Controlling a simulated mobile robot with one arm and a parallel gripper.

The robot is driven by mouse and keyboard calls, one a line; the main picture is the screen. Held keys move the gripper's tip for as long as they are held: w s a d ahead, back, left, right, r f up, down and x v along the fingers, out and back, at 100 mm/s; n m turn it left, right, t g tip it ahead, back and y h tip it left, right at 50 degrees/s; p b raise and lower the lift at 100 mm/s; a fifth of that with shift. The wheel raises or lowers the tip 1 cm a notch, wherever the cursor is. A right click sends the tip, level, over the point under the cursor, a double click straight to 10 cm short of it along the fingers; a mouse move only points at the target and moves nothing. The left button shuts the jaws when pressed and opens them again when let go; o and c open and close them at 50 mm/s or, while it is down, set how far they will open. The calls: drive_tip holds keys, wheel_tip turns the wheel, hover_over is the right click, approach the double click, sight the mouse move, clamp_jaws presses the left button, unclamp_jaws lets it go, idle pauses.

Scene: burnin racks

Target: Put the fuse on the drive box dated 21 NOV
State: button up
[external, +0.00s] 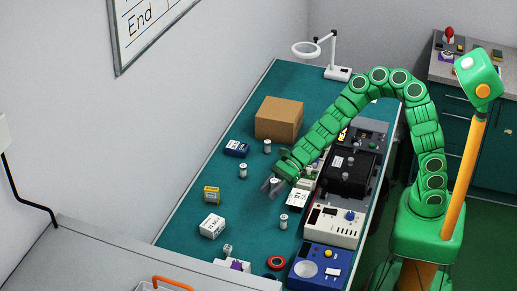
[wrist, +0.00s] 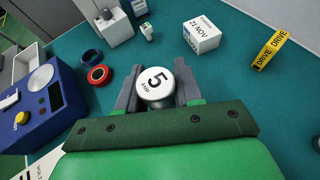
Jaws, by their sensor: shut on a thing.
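My gripper (wrist: 158,90) is shut on a white fuse (wrist: 160,82) with a silver rim, its top marked 5 AMP. In the external view my gripper (external: 272,187) is over the teal bench, among several small boxes. That box also shows in the external view (external: 212,226). A yellow box (wrist: 270,50) marked DRIVE is to its right. A blue box (external: 236,149) and another white box (external: 296,199) also stand on the bench; their dates are unreadable.
Other fuses stand nearby, one left of my gripper (external: 243,171), one behind (external: 267,146), one in front (external: 284,222). A cardboard box (external: 279,120) is at the back. Blue (external: 320,265) and white (external: 334,224) instruments line the right edge. A red ring (wrist: 98,75) lies left.

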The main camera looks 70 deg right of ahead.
drive_tip(key=w+a+r, duration=0.5)
drive_tip(key=w+a, duration=0.1)
drive_tip(key=a, duration=0.1)
hover_over(208, 224)
drive_tip(key=s, duration=0.1)
drive_tip(key=shift+n, duration=0.3)
drive_tip(key=f, duration=0.8)
drive_tip(key=shift+s+d+f, duration=0.2)
drive_tip(key=shift+d, duration=0.05)
drive_tip(key=shift+w+a+f+y, duration=0.25)
drive_tip(key=shift+w+f+y, duration=0.05)
drive_tip(key=shift+w+f, duration=0.3)
wheel_tip(208, 224, down, 3)
drive_tip(key=shift+f, duration=0.2)
drive_tip(key=o, duration=1)
